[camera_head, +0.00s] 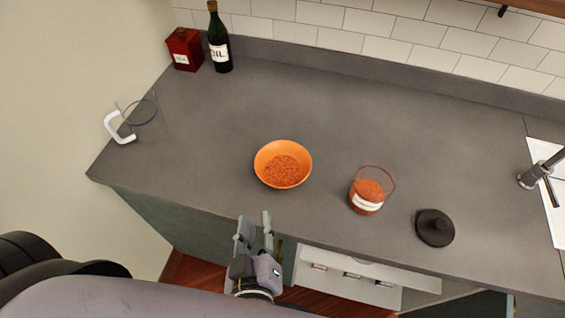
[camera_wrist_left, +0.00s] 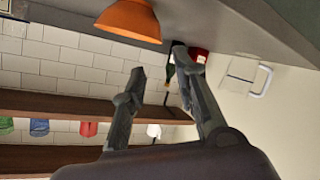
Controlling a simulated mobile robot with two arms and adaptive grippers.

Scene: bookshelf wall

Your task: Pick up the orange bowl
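The orange bowl (camera_head: 268,152) stands upright on the grey counter (camera_head: 210,130), with orange grains in it. In the left wrist view the orange bowl (camera_wrist_left: 130,20) shows at the top, beyond the fingers and apart from them. My left gripper (camera_head: 255,222) is at the counter's front edge, below the bowl in the head view. Its two fingers are spread with nothing between them, and they also show apart in the left wrist view (camera_wrist_left: 160,62). My right gripper is in neither view.
A glass jar of orange grains (camera_head: 369,190) and a black lid (camera_head: 435,227) stand right of the bowl. A glass jug (camera_head: 121,127), red tea tin (camera_head: 185,49) and oil bottle (camera_head: 219,40) are at the left. An open drawer (camera_head: 347,277) lies below the counter edge.

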